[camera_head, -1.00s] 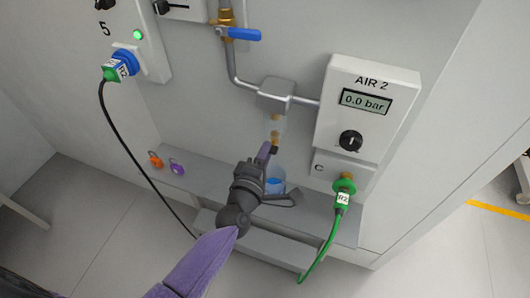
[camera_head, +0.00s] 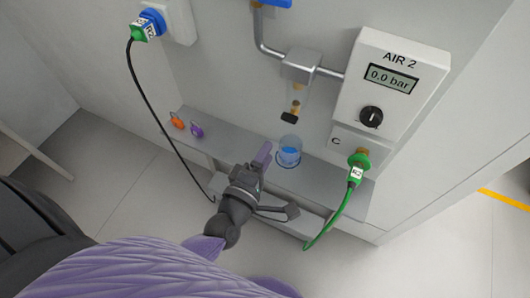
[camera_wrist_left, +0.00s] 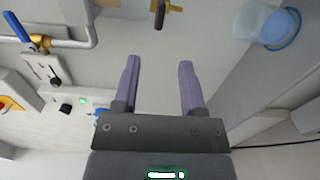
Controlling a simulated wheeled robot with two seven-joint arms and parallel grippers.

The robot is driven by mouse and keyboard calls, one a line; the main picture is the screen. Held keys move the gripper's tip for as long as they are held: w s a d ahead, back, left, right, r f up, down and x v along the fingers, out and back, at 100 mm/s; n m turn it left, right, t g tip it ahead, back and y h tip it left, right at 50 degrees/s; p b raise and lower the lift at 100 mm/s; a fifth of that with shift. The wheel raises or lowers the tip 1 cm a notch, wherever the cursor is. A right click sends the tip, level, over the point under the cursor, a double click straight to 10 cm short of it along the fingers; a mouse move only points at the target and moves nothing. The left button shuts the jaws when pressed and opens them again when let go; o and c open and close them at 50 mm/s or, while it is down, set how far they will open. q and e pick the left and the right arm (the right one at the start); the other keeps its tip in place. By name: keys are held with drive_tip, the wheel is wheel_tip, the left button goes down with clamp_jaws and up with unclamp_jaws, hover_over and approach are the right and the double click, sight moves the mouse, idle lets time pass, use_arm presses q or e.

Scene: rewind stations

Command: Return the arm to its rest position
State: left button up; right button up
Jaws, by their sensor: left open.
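My left gripper (camera_head: 264,155) reaches in from the lower left in the head view, in front of the grey shelf. Its purple finger points up and stands left of the clear cup with blue liquid (camera_head: 288,152). In the left wrist view the two purple fingers of the gripper (camera_wrist_left: 160,65) are spread apart with nothing between them. The cup (camera_wrist_left: 279,26) shows at the upper right there. My right gripper is not in view.
A filter bowl with a black drain end (camera_head: 290,117) hangs above the cup. The AIR 2 box (camera_head: 390,75) reads 0.0 bar. A green hose (camera_head: 335,210) and a black cable (camera_head: 152,105) hang down. Orange (camera_head: 177,122) and purple (camera_head: 197,131) padlocks sit on the shelf (camera_head: 225,145).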

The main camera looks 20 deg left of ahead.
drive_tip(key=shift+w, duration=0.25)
use_arm(q)
drive_tip(key=s+d+f+m+g+h, duration=0.2)
drive_tip(key=s+d+m+g+h, duration=0.4)
drive_tip(key=m, duration=0.6)
drive_tip(key=s+a+m+g+y, duration=0.65)
drive_tip(key=s+m+g, duration=0.2)
drive_tip(key=s, duration=0.25)
drive_tip(key=s+a+f+g, duration=0.1)
drive_tip(key=s+f, duration=0.1)
drive_tip(key=f, duration=0.7)
drive_tip(key=s+a+f+g, duration=0.1)
drive_tip(key=f, duration=0.8)
drive_tip(key=s+a+f+g, duration=0.1)
drive_tip(key=s+a+f, duration=0.1)
drive_tip(key=s+f, duration=0.3)
drive_tip(key=s+a+f, duration=0.2)
drive_tip(key=s+f, duration=0.3)
drive_tip(key=s, duration=0.5)
drive_tip(key=shift+f+g+y, duration=0.3)
drive_tip(key=shift+g+y, duration=0.05)
